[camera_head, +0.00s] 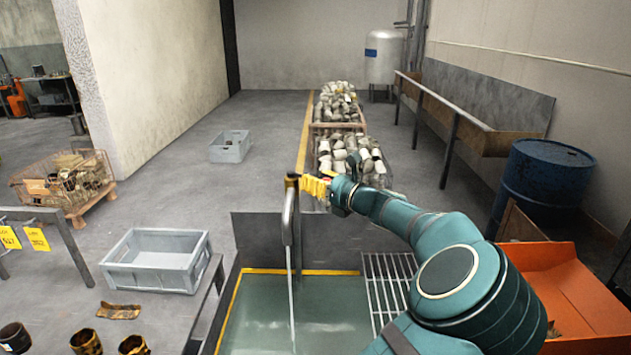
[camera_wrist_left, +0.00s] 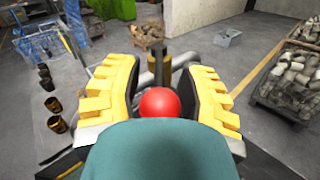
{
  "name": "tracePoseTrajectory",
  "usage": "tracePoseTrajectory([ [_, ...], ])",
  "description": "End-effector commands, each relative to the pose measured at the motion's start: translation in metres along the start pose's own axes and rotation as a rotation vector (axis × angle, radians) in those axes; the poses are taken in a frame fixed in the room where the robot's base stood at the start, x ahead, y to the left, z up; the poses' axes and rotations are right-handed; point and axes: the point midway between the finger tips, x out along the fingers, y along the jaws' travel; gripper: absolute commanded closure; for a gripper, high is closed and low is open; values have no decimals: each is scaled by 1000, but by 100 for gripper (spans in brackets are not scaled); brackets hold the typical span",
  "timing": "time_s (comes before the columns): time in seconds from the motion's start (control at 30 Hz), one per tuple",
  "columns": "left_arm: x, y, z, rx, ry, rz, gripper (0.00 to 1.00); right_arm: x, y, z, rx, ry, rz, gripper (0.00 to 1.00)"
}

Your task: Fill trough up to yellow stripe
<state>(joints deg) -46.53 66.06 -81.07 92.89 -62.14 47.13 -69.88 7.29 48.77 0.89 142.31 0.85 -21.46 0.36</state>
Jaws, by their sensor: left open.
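The trough (camera_head: 245,300) at the bottom of the head view holds greenish water (camera_head: 335,315). The yellow stripe (camera_head: 300,272) shows along its back and left walls; I cannot tell the exact gap between water and stripe. A thin stream (camera_head: 291,300) runs from the upright tap pipe (camera_head: 288,222) into the trough. My left gripper (camera_head: 314,187) is at the top of the pipe, its yellow fingers open. In the left wrist view, a red ball knob (camera_wrist_left: 160,103) sits between the spread fingers, apart from both. My right gripper is not in view.
A slatted rack (camera_head: 388,280) and an orange bin (camera_head: 570,290) lie right of the trough. A grey crate (camera_head: 150,286) and several metal cups (camera_head: 86,342) are to the left. Crates of pale parts (camera_head: 345,150) stand behind, near a blue barrel (camera_head: 540,185).

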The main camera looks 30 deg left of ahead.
Motion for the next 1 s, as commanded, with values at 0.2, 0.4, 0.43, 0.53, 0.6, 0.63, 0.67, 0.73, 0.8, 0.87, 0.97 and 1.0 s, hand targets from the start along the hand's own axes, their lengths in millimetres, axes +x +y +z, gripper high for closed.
tracePoseTrajectory([
  [0.2,4,0,0,0,-1,-1,61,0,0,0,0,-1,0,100],
  [0.4,4,0,0,0,-1,0,79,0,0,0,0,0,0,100],
  [0.43,4,0,0,0,-1,0,90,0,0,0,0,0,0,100],
  [0.53,3,0,0,0,0,0,100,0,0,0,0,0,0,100],
  [0.6,3,0,0,0,0,0,100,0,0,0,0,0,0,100],
  [0.63,3,0,0,0,-1,0,100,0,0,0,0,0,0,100],
  [0.67,3,0,0,0,-1,0,100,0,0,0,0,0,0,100],
  [0.73,4,0,1,0,-1,0,100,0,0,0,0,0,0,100],
  [0.8,4,0,1,0,-2,0,100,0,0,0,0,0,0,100],
  [0.87,4,0,2,-1,-3,0,100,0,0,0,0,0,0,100],
  [0.97,4,0,2,-1,-3,1,100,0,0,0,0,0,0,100],
  [1.0,3,0,2,-1,-4,1,100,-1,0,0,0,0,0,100],
])
